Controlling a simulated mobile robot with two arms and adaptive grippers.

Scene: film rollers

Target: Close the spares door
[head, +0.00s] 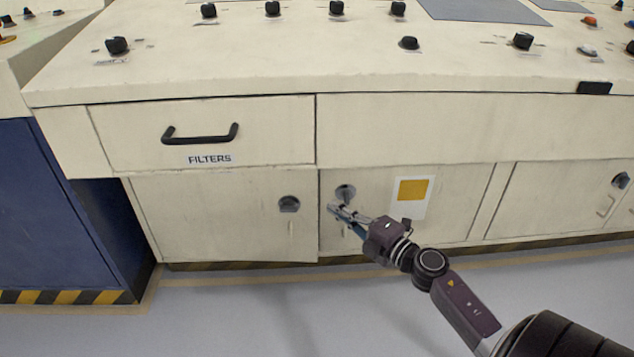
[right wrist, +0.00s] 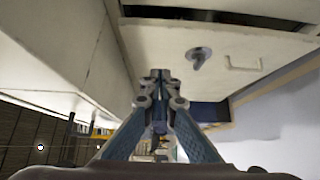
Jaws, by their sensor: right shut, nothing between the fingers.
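No spares label is readable. The cream door under the FILTERS drawer (head: 220,215) has a dark round knob (head: 289,204) and a small pale pull. It looks slightly ajar at its right edge; in the right wrist view this door (right wrist: 160,40) has a dark gap (right wrist: 220,15) along one edge. My right gripper (head: 333,208) is shut and empty, just right of that edge and in front of the neighbouring door with the yellow sticker (head: 412,190). Its fingers also show in the right wrist view (right wrist: 160,75). I cannot tell whether it touches anything. My left gripper is out of view.
The FILTERS drawer (head: 265,130) with its black handle is above the door and looks closed. A blue cabinet (head: 50,200) stands at the left. The console top (head: 250,65) carries several knobs. Grey floor (head: 230,310) in front is clear.

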